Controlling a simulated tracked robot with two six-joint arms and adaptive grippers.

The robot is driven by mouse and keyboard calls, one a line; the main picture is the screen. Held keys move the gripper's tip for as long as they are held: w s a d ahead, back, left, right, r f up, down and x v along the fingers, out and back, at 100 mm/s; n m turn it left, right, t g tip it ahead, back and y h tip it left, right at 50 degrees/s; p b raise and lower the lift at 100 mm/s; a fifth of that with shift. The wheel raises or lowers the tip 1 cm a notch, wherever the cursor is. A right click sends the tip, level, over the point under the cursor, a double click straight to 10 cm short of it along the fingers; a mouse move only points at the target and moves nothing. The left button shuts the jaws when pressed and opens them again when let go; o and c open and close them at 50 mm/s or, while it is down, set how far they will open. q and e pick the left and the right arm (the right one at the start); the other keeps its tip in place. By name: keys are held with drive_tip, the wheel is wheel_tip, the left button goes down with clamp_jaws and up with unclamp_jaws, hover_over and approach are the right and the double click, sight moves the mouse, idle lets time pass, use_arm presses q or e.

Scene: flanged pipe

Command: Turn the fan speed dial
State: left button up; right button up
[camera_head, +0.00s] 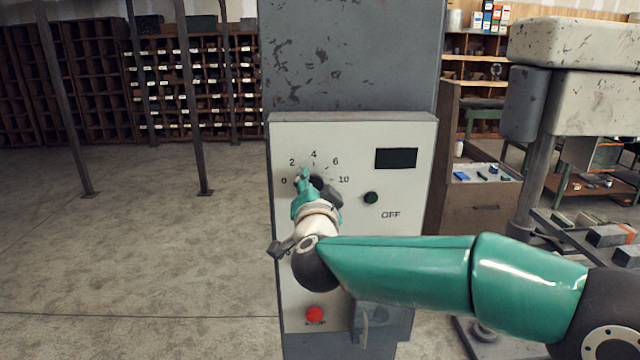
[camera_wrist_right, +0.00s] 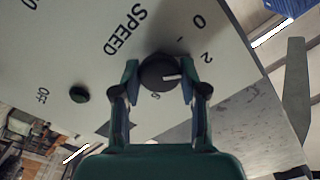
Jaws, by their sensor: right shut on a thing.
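The fan speed dial (camera_head: 316,184) is a round black knob on the pale control panel (camera_head: 410,250), inside a ring of numbers from 0 to 10. In the head view my right gripper (camera_head: 306,178) is at the dial and covers part of it. In the right wrist view the dial (camera_wrist_right: 160,72) sits between the two fingers of my right gripper (camera_wrist_right: 160,85), which is shut on it. A white pointer mark shows on the dial's face, towards the side of the 2. The word SPEED is printed beside it. My left gripper is not in view.
A green button (camera_head: 371,198) marked OFF and a black display (camera_head: 396,158) are right of the dial. A red stop button (camera_head: 315,314) is low on the panel. A grey machine (camera_head: 570,80) stands at the right. Open floor lies at the left.

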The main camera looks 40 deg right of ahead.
drive_tip(key=shift+a+f+n, duration=0.1)
drive_tip(key=shift+f+n, duration=0.1)
drive_tip(key=shift+n, duration=1.95)
drive_tip(key=shift+a+f+n, duration=0.1)
drive_tip(key=shift+f+n, duration=0.1)
drive_tip(key=shift+n, duration=1.95)
drive_tip(key=shift+d, duration=0.1)
drive_tip(key=shift+r, duration=0.1)
drive_tip(key=o, duration=1.1)
drive_tip(key=shift+s+r, duration=0.1)
drive_tip(key=shift+r, duration=0.1)
drive_tip(key=shift+o, duration=0.2)
